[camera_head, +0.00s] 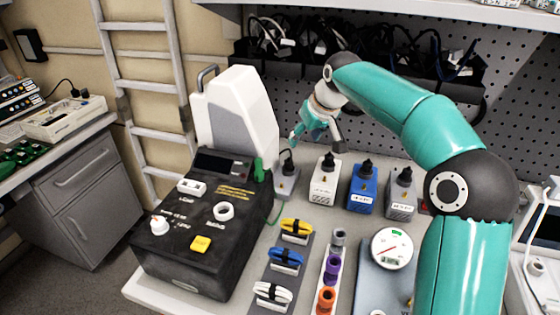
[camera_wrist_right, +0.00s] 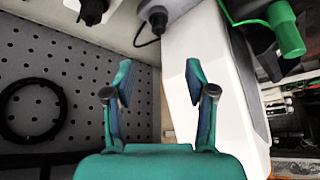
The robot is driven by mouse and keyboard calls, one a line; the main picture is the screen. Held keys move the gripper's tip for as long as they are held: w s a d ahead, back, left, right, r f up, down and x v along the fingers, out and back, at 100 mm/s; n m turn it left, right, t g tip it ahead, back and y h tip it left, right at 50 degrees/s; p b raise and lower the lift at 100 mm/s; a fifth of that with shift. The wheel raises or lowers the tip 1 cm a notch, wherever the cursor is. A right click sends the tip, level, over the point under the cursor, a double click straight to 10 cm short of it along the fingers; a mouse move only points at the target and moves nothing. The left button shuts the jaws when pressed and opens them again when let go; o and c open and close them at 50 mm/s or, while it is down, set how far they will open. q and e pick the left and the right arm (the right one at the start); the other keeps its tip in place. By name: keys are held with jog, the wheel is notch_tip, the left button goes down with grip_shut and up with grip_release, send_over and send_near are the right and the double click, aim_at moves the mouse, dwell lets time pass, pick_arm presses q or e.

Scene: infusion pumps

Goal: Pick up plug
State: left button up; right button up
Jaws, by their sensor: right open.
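Black plugs stand upright on small boxes in a row: one with a cable (camera_head: 288,158) on a grey box (camera_head: 287,184), one on a white box (camera_head: 325,180), one (camera_head: 367,168) on a blue box (camera_head: 362,195) and one (camera_head: 405,176) on another grey box (camera_head: 400,203). I cannot tell which is meant. My right gripper (camera_head: 316,140) is open and empty, above and behind the left boxes. In the wrist view its fingers (camera_wrist_right: 158,76) point toward a black plug with a cable (camera_wrist_right: 156,20); a gap separates them. My left gripper is not in view.
A black device (camera_head: 200,260) with a green connector (camera_head: 259,168) stands left, before a white and grey machine (camera_head: 235,115). Yellow, blue and white cable bundles, coloured cylinders and a round gauge (camera_head: 391,249) lie in front. A bin of cables and pegboard are behind.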

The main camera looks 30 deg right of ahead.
send_near(288, 161)
jog(key=x, duration=0.4)
jog(key=shift+s+a+f+p, duration=0.15)
jog(key=shift+a+f+p, duration=0.05)
jog(key=shift+f+p, duration=0.1)
jog(key=x, duration=0.1)
jog(key=p+x, duration=0.1)
jog(key=x, duration=0.2)
jog(key=shift+d+r, duration=0.1)
jog(key=shift+d, duration=0.25)
jog(key=shift+w+f, duration=0.4)
jog(key=shift+w, duration=0.05)
grip_shut()
jog(key=shift+r, duration=0.15)
